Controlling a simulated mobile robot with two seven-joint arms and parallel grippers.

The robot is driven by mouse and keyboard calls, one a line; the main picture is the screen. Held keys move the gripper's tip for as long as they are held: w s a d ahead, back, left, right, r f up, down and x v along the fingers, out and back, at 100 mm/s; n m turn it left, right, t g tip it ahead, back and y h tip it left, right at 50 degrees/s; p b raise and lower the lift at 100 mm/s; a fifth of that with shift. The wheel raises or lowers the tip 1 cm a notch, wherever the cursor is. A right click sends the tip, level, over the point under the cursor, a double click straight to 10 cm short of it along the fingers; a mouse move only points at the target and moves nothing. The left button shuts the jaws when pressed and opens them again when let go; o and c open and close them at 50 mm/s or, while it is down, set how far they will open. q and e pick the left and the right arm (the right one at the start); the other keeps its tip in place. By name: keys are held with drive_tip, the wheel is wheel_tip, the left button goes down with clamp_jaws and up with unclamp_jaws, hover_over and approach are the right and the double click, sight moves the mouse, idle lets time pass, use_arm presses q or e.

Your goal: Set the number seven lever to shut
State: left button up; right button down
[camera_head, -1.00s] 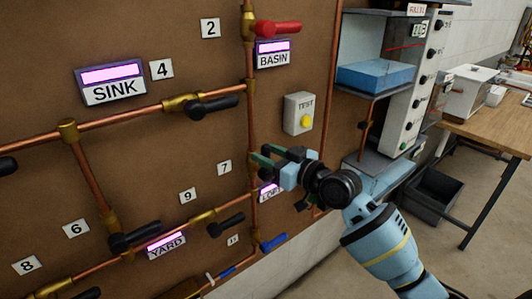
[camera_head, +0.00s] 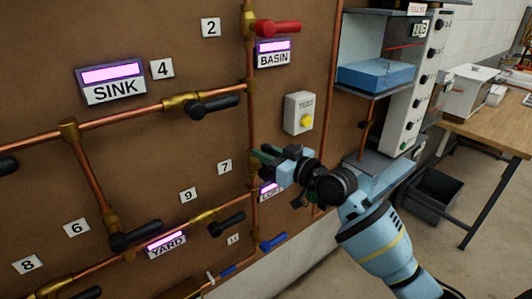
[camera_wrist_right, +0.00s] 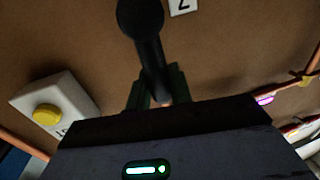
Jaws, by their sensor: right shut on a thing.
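The number 7 tag (camera_head: 225,167) is on the brown board, left of a vertical copper pipe (camera_head: 252,125). My right gripper (camera_head: 262,159) is at that pipe, just right of the tag, and covers the valve there in the head view. In the right wrist view a black lever (camera_wrist_right: 147,45) with a round end runs between the green fingers of this gripper (camera_wrist_right: 157,92), which are shut on it. The lever's angle to the pipe is hard to tell. My left gripper is not in view.
A red lever (camera_head: 278,27) is above by tag 2. Black levers (camera_head: 212,106) and (camera_head: 227,225) and a blue lever (camera_head: 272,242) are nearby. A TEST box (camera_head: 299,113) with a yellow button is just above my gripper. A shelf with a blue box (camera_head: 375,75) stands right.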

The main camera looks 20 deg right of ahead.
drive_tip(key=shift+d, duration=0.1)
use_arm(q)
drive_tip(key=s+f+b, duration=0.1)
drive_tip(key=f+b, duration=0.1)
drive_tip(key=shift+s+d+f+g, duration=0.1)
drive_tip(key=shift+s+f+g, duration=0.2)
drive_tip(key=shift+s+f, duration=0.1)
use_arm(e)
drive_tip(key=w+d+f+m+t+h, duration=0.2)
drive_tip(key=d+f+m, duration=0.4)
drive_tip(key=m, duration=1.4)
drive_tip(key=shift+f+t, duration=0.25)
drive_tip(key=shift+t, duration=0.55)
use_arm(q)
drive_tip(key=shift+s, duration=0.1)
use_arm(e)
drive_tip(key=shift+w+f, duration=0.1)
drive_tip(key=c, duration=1.3)
unclamp_jaws()
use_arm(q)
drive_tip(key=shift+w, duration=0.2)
